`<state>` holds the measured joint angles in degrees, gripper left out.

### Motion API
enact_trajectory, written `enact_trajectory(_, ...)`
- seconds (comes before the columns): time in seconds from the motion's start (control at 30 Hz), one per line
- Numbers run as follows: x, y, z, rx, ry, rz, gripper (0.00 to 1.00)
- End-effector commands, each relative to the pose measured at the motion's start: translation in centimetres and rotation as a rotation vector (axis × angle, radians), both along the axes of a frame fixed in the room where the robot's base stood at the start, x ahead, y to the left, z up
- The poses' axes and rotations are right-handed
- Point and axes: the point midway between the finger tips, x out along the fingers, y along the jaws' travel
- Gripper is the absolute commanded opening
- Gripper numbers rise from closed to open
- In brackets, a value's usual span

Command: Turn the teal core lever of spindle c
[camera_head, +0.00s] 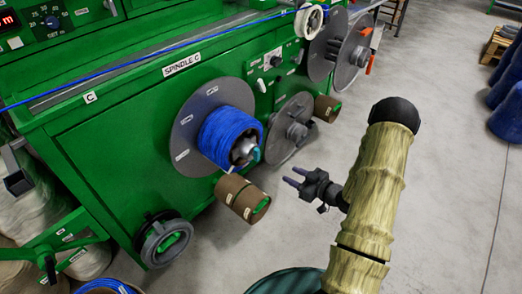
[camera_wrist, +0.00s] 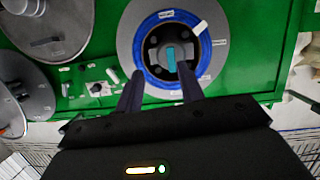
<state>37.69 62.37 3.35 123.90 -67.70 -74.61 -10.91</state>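Spindle C is on the front of the green machine, with a grey disc (camera_head: 190,112) and a coil of blue cable (camera_head: 228,138) on it. The teal core lever (camera_head: 255,154) sits at the end of the hub; in the wrist view the teal lever (camera_wrist: 171,57) stands roughly upright in the middle of the blue ring. My gripper (camera_head: 290,176) is to the right of and a little below the lever, apart from it. Its two fingers (camera_wrist: 160,84) are spread with nothing between them, and in the wrist view they point toward the hub, their tips just below the lever.
A brown roll (camera_head: 236,194) sticks out below the spindle. A grey reel (camera_head: 290,128) is just right of it, and an orange-handled lever (camera_head: 369,64) is farther right. A black wheel with a green centre (camera_head: 165,240) is at lower left.

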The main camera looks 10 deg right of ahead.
Motion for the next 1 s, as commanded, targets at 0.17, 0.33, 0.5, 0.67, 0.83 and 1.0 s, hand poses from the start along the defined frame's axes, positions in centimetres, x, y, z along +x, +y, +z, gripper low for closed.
enact_trajectory(0.17, -2.4, -0.7, 0.7, 0.165, -0.138, 0.027, 0.38)
enact_trajectory(0.33, -3.1, -0.9, 0.9, 0.206, -0.178, 0.031, 0.38)
enact_trajectory(0.5, -3.1, -0.9, 0.9, 0.205, -0.178, 0.032, 0.38)
enact_trajectory(0.67, -2.8, -0.8, 0.9, 0.205, -0.177, 0.032, 0.38)
enact_trajectory(0.83, -1.5, 0.3, 0.8, 0.204, -0.177, 0.036, 0.38)
enact_trajectory(1.0, 0.8, 2.0, 0.8, 0.203, -0.178, 0.036, 0.38)
